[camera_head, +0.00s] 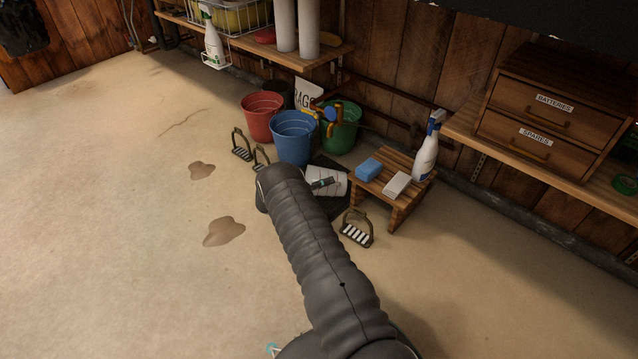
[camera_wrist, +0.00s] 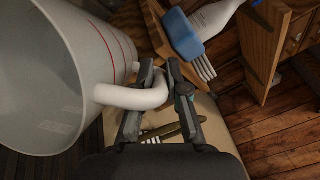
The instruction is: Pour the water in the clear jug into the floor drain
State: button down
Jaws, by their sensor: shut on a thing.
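The clear jug (camera_wrist: 60,80) fills the left of the wrist view, pale and see-through with red lines on its wall and a white looped handle (camera_wrist: 118,96). My gripper (camera_wrist: 160,72) is shut on that handle. In the head view the jug (camera_head: 338,176) appears tilted, just past the end of my arm and partly hidden by it. A dark ribbed mat or grate (camera_head: 336,206) lies on the floor around and below it; I cannot tell whether this is the floor drain. Whether water is in the jug cannot be told.
Red (camera_head: 262,112), blue (camera_head: 294,134) and green (camera_head: 342,128) buckets stand behind the jug. A low wooden stool (camera_head: 398,203) with a blue sponge (camera_head: 369,169) and spray bottle (camera_head: 426,155) is close right. Metal stirrups (camera_head: 356,229) stand nearby. Open floor, with brown puddles (camera_head: 223,231), lies left.

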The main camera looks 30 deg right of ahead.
aim_at(339, 184)
jog(key=d+y, duration=0.1)
jog(key=s+d+r+m+y, duration=0.1)
jog(key=y, duration=0.1)
jog(key=shift+d+r, duration=0.1)
jog(key=shift+d, duration=0.15)
jog(key=shift+s+d+r+m+t+y+p, duration=0.3)
jog(key=shift+d+r+t+y+p, duration=0.15)
jog(key=shift+y+p, duration=0.45)
jog(key=f+y+p, duration=0.1)
jog(key=y, duration=0.1)
jog(key=f+m+t+y+p, duration=0.1)
jog(key=y, duration=0.1)
jog(key=f+m+t+y+p, duration=0.1)
jog(key=y+p, duration=0.1)
jog(key=y, duration=0.1)
jog(key=shift+s+d+f, duration=0.15)
jog(key=shift+s+d, duration=0.05)
jog(key=shift+d, duration=0.2)
jog(key=shift+w+a+f+t+y+p, duration=0.1)
jog(key=shift+a+f+t+y+p, duration=0.1)
jog(key=shift+f+t+y+p, duration=0.5)
jog(key=shift+w+a+f+m+y+p, duration=0.1)
jog(key=shift+a+f+m+y+p, duration=0.2)
jog(key=shift+y+p, duration=0.5)
